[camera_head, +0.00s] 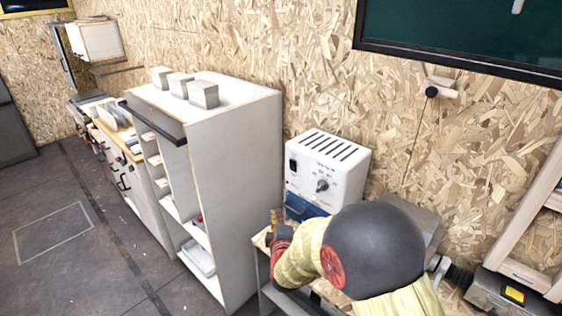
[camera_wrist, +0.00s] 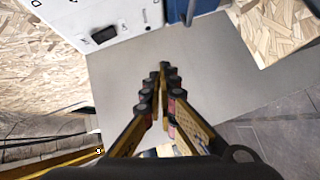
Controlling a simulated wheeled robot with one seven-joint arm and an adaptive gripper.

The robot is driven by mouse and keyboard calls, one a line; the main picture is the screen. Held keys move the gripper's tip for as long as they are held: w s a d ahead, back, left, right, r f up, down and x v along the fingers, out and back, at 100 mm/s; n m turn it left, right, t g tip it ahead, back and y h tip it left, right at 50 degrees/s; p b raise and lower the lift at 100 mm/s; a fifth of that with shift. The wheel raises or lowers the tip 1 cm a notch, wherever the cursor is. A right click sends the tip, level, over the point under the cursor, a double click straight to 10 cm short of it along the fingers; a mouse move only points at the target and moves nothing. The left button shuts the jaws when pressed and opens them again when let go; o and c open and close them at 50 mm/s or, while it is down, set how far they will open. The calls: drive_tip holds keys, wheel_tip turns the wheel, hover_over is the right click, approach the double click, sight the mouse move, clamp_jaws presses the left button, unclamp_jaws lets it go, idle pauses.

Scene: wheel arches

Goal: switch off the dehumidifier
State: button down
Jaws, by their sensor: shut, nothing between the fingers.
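The dehumidifier (camera_head: 328,167) is a white box with dark vent slots on top, a dark rocker switch (camera_head: 293,164) at the left of its front, a round knob and a blue part below. It stands by the chipboard wall, right of the tall white shelf unit. In the wrist view its white front (camera_wrist: 75,17) fills the upper left, with the black rocker switch (camera_wrist: 104,35) in sight. My gripper (camera_head: 274,213) is in front of and below the switch, apart from it. In the wrist view my gripper (camera_wrist: 163,68) is shut and empty. My arm hides part of the stand below.
The tall shelf unit (camera_head: 235,150) rises close to the left of the dehumidifier, with several grey blocks on top. A workbench (camera_head: 120,150) stands farther left. A wooden frame and a case (camera_head: 510,295) are at the right. The floor at the left is open.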

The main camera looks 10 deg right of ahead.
wheel_tip(320, 180, up, 7)
drive_tip(key=d+n+t+h, duration=0.1)
drive_tip(key=n+t, duration=0.1)
drive_tip(key=n, duration=0.1)
drive_tip(key=shift+w+d+r+t+h, duration=0.15)
drive_tip(key=shift+w+d+t+h, duration=0.15)
drive_tip(key=shift+w+t, duration=0.15)
drive_tip(key=b, duration=0.2)
approach(293, 166)
drive_tip(key=w+a+r, duration=0.1)
drive_tip(key=w+a, duration=0.3)
drive_tip(key=w, duration=0.1)
drive_tip(key=shift+w+d+r, duration=0.25)
drive_tip(key=shift+w+d, duration=0.15)
drive_tip(key=shift+d, duration=0.35)
drive_tip(key=shift+w+d+r, duration=0.25)
drive_tip(key=shift+w+d, duration=0.15)
drive_tip(key=shift+d, duration=0.35)
